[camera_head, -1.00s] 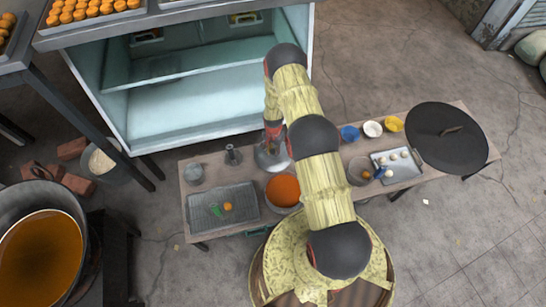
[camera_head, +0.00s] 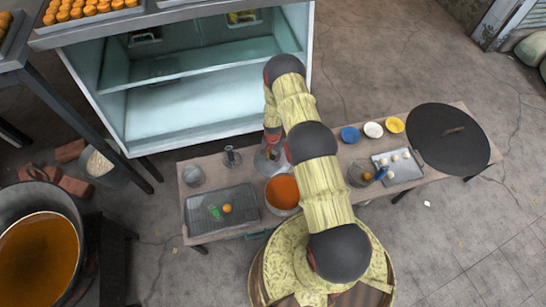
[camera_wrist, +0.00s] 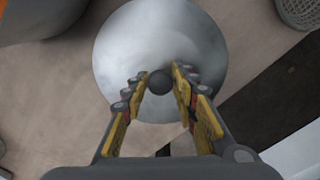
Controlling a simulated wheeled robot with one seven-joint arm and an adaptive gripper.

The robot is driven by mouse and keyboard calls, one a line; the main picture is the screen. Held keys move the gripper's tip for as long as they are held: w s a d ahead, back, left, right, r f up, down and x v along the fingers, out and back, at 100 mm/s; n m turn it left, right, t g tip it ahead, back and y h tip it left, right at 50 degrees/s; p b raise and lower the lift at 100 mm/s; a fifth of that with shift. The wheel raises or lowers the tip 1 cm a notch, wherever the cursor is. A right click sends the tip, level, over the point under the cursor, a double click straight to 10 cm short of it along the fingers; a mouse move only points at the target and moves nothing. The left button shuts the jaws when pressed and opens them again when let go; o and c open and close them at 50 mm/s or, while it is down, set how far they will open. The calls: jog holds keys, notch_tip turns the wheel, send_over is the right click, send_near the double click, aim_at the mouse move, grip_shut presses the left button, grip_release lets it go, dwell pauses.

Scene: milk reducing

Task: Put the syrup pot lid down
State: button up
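The lid (camera_wrist: 125,48) is a round, shiny grey metal disc with a dark round knob (camera_wrist: 160,82). In the head view the lid (camera_head: 265,163) shows beside my arm, partly hidden, over the back of the low table. My gripper (camera_wrist: 160,76) has its fingers on either side of the knob, with narrow gaps showing between fingertips and knob. The lid looks level and seems to rest on the table top. An uncovered pot of orange contents (camera_head: 283,191) stands just in front of the lid, partly beside my arm.
The low table (camera_head: 226,178) also holds a grey tray (camera_head: 240,212), a metal cup (camera_head: 193,176), small coloured bowls (camera_head: 373,130) and a large dark lid (camera_head: 448,125). A cauldron of brown liquid (camera_head: 38,258) stands at left. An open cabinet (camera_head: 190,105) is behind.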

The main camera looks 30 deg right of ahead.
jog(key=shift+o, duration=0.9)
